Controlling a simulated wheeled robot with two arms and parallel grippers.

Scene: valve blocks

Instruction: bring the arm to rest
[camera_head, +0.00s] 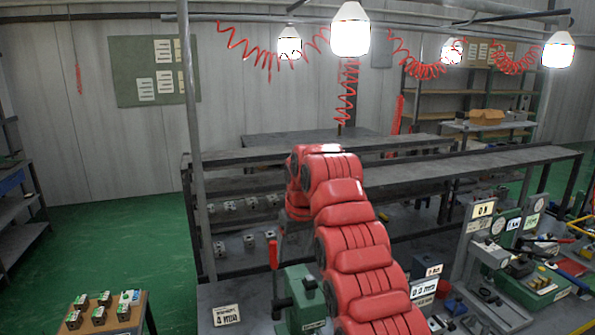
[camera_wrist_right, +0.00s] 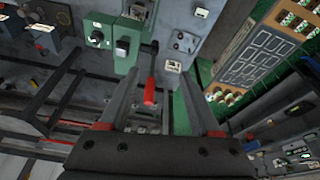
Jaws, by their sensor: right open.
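My right arm (camera_head: 345,215) is red and reaches forward from the lower right of the head view, its wrist bent down at the far end. In the right wrist view my right gripper (camera_wrist_right: 163,78) has its two grey fingers spread apart, with nothing held between them. A red-handled lever (camera_wrist_right: 150,92) shows in the gap between the fingers; I cannot tell how far below them it is. The red lever handle also shows in the head view (camera_head: 273,254), beside a green machine (camera_head: 300,298). My left gripper is not in view.
Several small valve blocks (camera_head: 100,309) sit on a low table at lower left. Grey benches (camera_head: 440,172) stand behind my arm. A bench with green fixtures and tools (camera_head: 540,287) is at right. The green floor (camera_head: 120,235) at left is clear.

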